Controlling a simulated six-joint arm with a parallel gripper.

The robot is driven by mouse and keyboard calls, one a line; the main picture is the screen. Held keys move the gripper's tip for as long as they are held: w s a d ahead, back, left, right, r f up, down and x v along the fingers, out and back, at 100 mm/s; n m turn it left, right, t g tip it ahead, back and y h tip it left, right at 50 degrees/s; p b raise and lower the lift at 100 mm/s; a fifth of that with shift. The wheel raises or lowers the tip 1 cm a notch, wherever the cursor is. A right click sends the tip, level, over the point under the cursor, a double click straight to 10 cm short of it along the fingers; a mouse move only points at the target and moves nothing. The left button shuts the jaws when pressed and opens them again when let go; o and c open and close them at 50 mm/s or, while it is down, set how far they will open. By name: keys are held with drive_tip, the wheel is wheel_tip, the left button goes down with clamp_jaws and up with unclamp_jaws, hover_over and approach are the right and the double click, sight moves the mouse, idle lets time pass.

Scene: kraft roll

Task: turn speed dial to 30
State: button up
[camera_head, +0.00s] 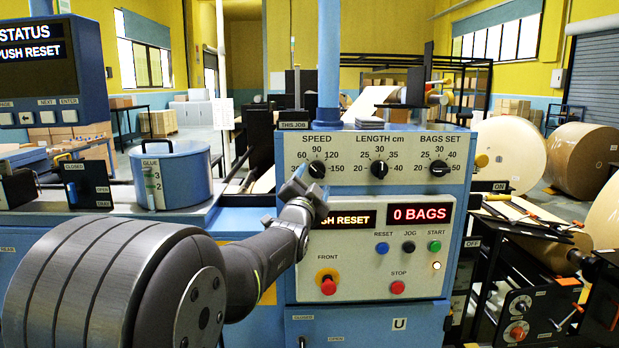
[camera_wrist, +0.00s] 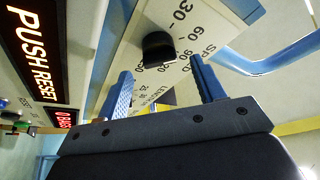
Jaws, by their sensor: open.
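The speed dial (camera_head: 317,169) is a small black knob on the upper left of the white control panel (camera_head: 365,235), under the word SPEED. Its scale reads 30, 60, 90, 120, 150; I cannot tell its pointer's exact setting. My gripper (camera_head: 298,184) is at the panel's left, just below and left of the dial, covering part of the scale's lower left. In the wrist view, the blue fingers of my gripper (camera_wrist: 160,68) are apart with nothing held. The dial (camera_wrist: 158,47) shows beyond the fingertips, roughly between them; contact is not visible.
The length dial (camera_head: 379,169) and bags set dial (camera_head: 438,169) are to the right. Below are a PUSH RESET display (camera_head: 345,219), a 0 BAGS display (camera_head: 420,215), small buttons and a red front knob (camera_head: 328,284). A blue post (camera_head: 329,60) rises above the panel.

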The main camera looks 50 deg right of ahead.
sight(318, 173)
drive_tip(key=shift+x, duration=1.4)
drive_tip(key=c, duration=1)
drive_tip(key=shift+n, duration=0.4)
drive_tip(key=n+t, duration=0.1)
drive_tip(key=n, duration=0.2)
drive_tip(key=n+t, duration=0.1)
drive_tip(key=n, duration=0.1)
drive_tip(key=shift+s+d+f+n+t+y, duration=0.15)
drive_tip(key=shift+n+t+y, duration=0.15)
drive_tip(key=shift+n+t, duration=0.1)
drive_tip(key=shift+s+d+n+t+y, duration=0.1)
drive_tip(key=shift+n+t+y, duration=0.55)
drive_tip(key=shift+n, duration=0.8)
drive_tip(key=shift+n+t+y, duration=0.35)
drive_tip(key=shift+n+t, duration=0.5)
drive_tip(key=shift+n, duration=0.9)
